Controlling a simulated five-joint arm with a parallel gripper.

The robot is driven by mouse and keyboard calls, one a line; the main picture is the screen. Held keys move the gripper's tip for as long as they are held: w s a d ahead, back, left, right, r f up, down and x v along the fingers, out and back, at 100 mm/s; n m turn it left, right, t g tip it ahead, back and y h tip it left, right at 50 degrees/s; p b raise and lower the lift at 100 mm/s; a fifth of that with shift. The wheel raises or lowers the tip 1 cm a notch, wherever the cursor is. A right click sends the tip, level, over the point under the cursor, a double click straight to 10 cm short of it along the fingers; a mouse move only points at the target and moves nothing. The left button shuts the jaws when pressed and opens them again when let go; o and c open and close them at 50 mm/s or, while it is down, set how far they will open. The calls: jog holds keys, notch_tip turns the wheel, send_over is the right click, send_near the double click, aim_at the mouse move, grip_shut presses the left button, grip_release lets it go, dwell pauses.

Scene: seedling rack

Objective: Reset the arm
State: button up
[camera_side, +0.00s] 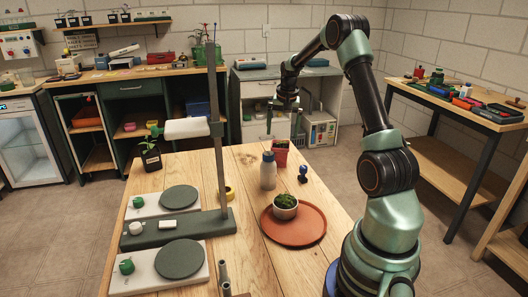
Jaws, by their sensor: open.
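My gripper (285,119) hangs open and empty above the back of the wooden table (253,250), at the end of my raised, bent arm. Its fingers point down. A red pot or box (281,153) stands below it near the table's back edge, apart from the fingers. A small potted plant (285,207) sits on a round terracotta saucer (307,231). A seedling in a black pot (151,158) stands at the back left of the table.
A metal post on a dark green base (185,224) rises tall left of centre. Two white plates with round green pads (180,262) lie beside it. Side benches (450,110) hold tools.

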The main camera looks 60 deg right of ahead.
jog(key=shift+r, duration=0.2)
jog(key=a+r+n, duration=0.4)
jog(key=a+r, duration=0.1)
jog(key=a, duration=0.4)
jog(key=a+r+n, duration=0.4)
jog(key=a+r, duration=0.1)
jog(key=a, duration=0.4)
jog(key=s+a+n+t, duration=0.1)
jog(key=s+a+n, duration=0.1)
jog(key=a, duration=0.4)
jog(key=s+a+r+n+t+y, duration=0.1)
jog(key=s+a, duration=0.3)
jog(key=a, duration=0.2)
jog(key=s+a+r+n+t, duration=0.1)
jog(key=s+a+n, duration=0.1)
jog(key=a, duration=0.5)
jog(key=shift+s+n+t+y, duration=0.3)
jog(key=shift+s+t, duration=0.1)
jog(key=shift+s, duration=0.45)
